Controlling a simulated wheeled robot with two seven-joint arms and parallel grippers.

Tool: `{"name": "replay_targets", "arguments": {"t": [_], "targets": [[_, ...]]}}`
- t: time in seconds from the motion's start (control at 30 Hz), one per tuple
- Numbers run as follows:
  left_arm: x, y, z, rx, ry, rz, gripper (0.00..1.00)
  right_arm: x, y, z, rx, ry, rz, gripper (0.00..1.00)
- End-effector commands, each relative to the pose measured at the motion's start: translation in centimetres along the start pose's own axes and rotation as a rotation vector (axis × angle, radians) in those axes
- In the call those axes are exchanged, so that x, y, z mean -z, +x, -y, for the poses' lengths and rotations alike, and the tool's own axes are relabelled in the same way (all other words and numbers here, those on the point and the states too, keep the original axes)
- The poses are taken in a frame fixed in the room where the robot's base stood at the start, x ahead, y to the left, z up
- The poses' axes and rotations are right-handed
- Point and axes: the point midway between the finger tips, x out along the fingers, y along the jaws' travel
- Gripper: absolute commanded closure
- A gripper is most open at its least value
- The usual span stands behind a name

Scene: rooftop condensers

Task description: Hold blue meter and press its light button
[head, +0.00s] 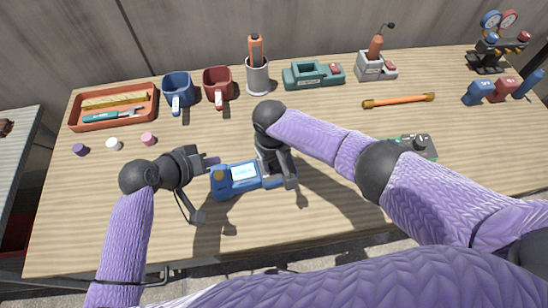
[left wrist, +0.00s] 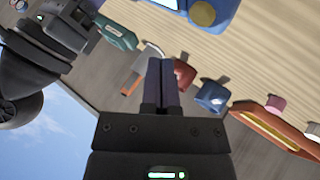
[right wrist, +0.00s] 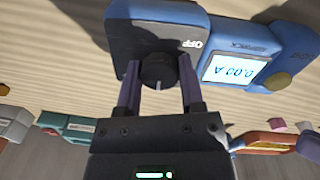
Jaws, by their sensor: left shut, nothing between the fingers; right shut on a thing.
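The blue meter (head: 228,190) is at the front middle of the table. The right wrist view shows the meter (right wrist: 250,32) with a lit screen reading 0.00 A, a dark dial marked OFF and a round yellowish button (right wrist: 278,80). My right gripper (head: 270,165) is shut on the meter, its fingers either side of the dial (right wrist: 158,72). My left gripper (head: 214,161) is shut and empty, its tips near the meter's left end and apart from the button (left wrist: 202,13). I cannot tell whether the meter touches the table.
Along the back are an orange tray (head: 73,123), a blue mug (head: 178,86), a red mug (head: 218,84), a grey holder (head: 258,77) and a teal device (head: 300,77). Small pegs (head: 148,139) lie at left. The front left is clear.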

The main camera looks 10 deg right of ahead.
Motion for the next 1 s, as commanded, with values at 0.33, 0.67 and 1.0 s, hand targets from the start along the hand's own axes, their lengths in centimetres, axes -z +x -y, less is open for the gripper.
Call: {"name": "replay_targets", "arguments": {"t": [0.33,0.67,1.0], "targets": [[0.95,-1.35,-0.98,0.001,-0.001,0.0,1.0,0.0,0.0,0.02,0.0,0.0,0.0,1.0],[0.94,-1.33,-0.96,0.001,0.0,0.0,1.0,0.0,0.0,0.01,0.0,0.0,0.0,0.1],[0.94,-1.32,-0.96,0.001,0.0,0.0,1.0,0.0,0.0,0.0,0.0,0.0,0.0,0.0]]}}
